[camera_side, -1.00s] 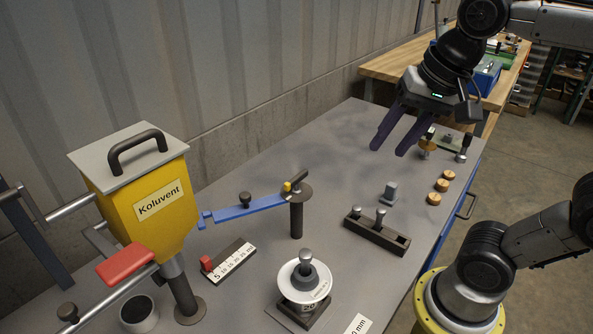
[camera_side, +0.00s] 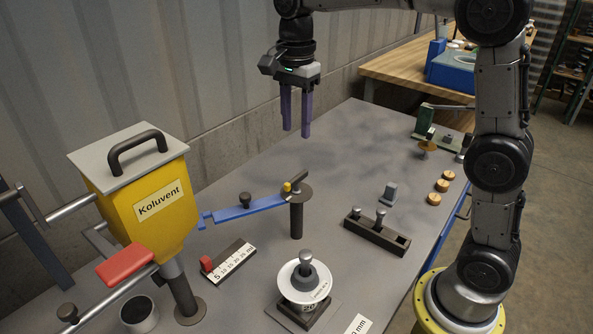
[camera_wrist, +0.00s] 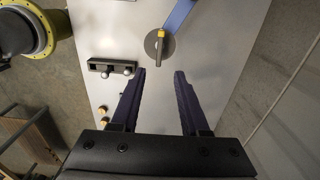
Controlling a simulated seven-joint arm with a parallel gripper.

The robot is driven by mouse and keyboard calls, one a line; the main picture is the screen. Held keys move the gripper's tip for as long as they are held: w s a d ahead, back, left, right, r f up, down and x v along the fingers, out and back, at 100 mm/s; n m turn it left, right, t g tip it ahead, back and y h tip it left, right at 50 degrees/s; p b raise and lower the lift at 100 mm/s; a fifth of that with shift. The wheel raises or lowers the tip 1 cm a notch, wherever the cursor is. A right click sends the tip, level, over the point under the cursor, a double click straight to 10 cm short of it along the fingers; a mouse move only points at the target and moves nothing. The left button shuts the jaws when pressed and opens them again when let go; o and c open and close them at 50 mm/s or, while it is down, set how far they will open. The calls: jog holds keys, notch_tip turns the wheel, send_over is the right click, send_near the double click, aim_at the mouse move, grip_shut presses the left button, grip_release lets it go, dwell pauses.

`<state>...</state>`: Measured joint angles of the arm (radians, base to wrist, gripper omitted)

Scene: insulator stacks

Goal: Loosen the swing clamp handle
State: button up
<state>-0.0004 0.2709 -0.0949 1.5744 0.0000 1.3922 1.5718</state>
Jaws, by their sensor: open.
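The swing clamp's blue arm (camera_side: 248,210) reaches left from a dark upright post (camera_side: 297,218) with a round flange on top. Its short dark handle (camera_side: 299,177) lies across the flange, beside a yellow piece (camera_side: 287,187). The wrist view shows the yellow piece (camera_wrist: 161,33), the handle (camera_wrist: 159,47) and part of the blue arm (camera_wrist: 180,14). My gripper (camera_side: 296,134) is open and empty, with its purple fingers pointing down, well above the table and clear of the clamp. In the wrist view the handle lies ahead of the gap between the fingertips (camera_wrist: 159,72).
A yellow hopper (camera_side: 155,200) with a red lever (camera_side: 126,266) stands at left. A white insulator (camera_side: 304,280) on its base is in front of the clamp. A dark peg rack (camera_side: 377,233), a grey block (camera_side: 389,192) and brass discs (camera_side: 442,185) stand at right. The table's back middle is clear.

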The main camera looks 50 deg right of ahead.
aim_at(297, 176)
notch_tip(297, 176, down, 12)
jog(key=shift+f, duration=0.15)
dwell(0.4)
grip_shut()
